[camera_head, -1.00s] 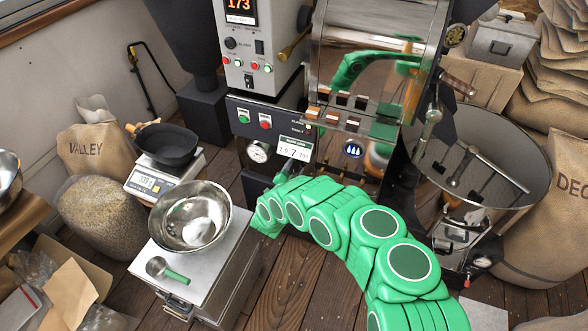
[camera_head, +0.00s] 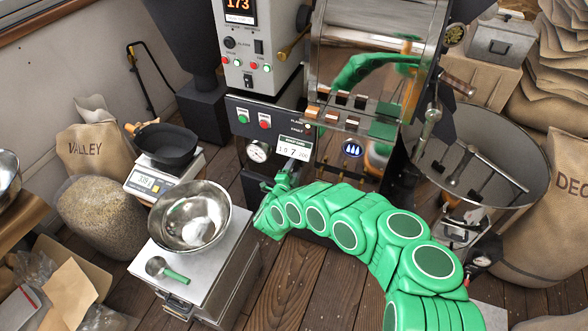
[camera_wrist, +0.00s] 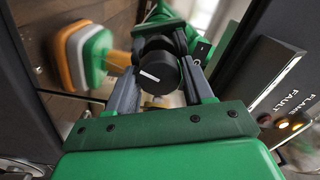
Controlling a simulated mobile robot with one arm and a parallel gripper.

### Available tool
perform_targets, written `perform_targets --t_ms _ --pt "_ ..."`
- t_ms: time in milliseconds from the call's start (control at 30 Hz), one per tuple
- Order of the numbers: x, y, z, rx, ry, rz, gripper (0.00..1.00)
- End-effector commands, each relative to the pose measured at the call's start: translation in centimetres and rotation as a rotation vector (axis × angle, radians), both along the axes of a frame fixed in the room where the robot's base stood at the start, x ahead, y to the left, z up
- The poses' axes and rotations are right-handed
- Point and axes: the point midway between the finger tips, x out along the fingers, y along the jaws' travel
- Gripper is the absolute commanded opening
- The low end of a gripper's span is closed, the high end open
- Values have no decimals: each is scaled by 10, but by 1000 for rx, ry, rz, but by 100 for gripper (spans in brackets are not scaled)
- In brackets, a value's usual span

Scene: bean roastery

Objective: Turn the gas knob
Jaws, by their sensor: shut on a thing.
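The gas knob (camera_wrist: 158,76) is a black round knob with a white line on its face, seen in the wrist view. The line lies tilted. My gripper's grey fingers (camera_wrist: 160,84) stand on either side of the knob and are shut on it. In the head view my gripper (camera_head: 286,178) reaches the black front panel of the roaster (camera_head: 262,120), below the small display (camera_head: 293,149). The knob itself cannot be made out there.
Flame and fault lamps (camera_wrist: 290,124) sit on the panel beside my gripper. A pressure gauge (camera_head: 257,151) and a window with blue flames (camera_head: 353,149) are close by. A steel bowl (camera_head: 176,236) stands on the metal cabinet to the left. The round cooling tray (camera_head: 530,180) is at right.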

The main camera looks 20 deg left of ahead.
Motion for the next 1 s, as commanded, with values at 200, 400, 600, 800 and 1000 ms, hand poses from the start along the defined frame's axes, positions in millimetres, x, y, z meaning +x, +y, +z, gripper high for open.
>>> perform_targets --t_ms 200,400,600,800,1000 --pt "2 -3 2 0 -4 -6 21" --pt "2 -2 1 0 -3 -4 71" --pt "1 -1 0 0 -1 -3 73" --pt "-2 -1 0 -1 0 -2 73" --pt "-21 0 0 -1 1 0 73"
